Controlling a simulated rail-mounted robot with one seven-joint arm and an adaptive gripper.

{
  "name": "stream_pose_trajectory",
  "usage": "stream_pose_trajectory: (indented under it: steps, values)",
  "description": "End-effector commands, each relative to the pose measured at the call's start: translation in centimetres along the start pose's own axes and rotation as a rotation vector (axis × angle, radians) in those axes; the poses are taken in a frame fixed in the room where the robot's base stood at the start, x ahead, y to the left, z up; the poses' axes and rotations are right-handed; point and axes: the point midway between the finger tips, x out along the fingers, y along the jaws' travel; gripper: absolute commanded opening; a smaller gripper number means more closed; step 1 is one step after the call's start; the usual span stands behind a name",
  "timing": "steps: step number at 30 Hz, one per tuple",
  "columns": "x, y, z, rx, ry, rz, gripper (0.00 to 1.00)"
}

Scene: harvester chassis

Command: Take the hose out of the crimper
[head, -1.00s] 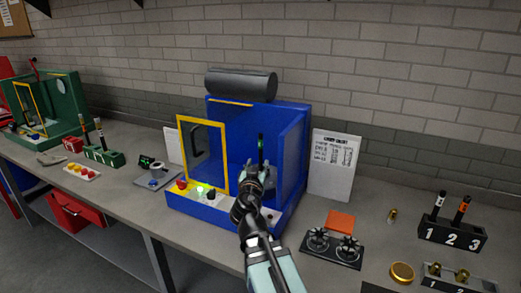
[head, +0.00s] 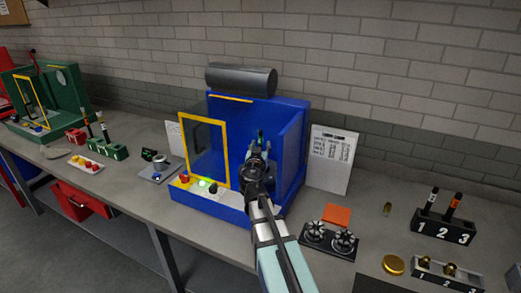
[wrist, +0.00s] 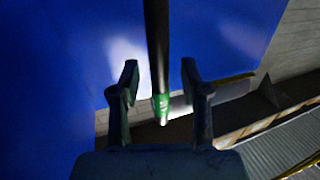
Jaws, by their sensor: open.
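The blue crimper (head: 225,207) stands on the bench with its yellow-framed door (head: 182,140) swung open to the left. My gripper (head: 260,142) is inside its open front. In the wrist view my gripper (wrist: 160,68) is open, with one finger on each side of the hose (wrist: 157,40). The hose is a dark, slim tube with a green band near its lower end in that picture. Gaps show between it and both fingers. In the head view my gripper and arm hide most of the hose and the crimper's inside.
A red button (head: 184,178), a lit green light and a dark knob are on the crimper's front ledge. A white chart (head: 331,160) stands to the right. A numbered rack (head: 447,227) is further right. A green machine (head: 45,102) stands far left.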

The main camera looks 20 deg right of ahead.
Motion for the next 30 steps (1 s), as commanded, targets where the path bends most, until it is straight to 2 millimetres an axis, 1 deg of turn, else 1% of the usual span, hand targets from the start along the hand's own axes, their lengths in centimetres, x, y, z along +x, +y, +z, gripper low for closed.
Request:
stream_pose_trajectory:
  steps: [2, 8, 11, 12, 25, 30]
  values:
    - [0.38, 0.00, 0.00, -0.002, 0.000, 0.000, 0.46]
    - [0.31, 0.02, 0.09, -0.001, 0.000, 0.000, 0.46]
    - [0.31, 0.01, 0.08, -0.001, 0.000, 0.000, 0.14]
    - [0.30, 0.01, 0.08, -0.001, 0.000, 0.000, 0.00]
    - [0.30, -0.01, -0.02, -0.001, 0.000, 0.000, 0.00]
    - [0.32, 0.00, -0.61, 0.000, 0.001, 0.000, 0.00]
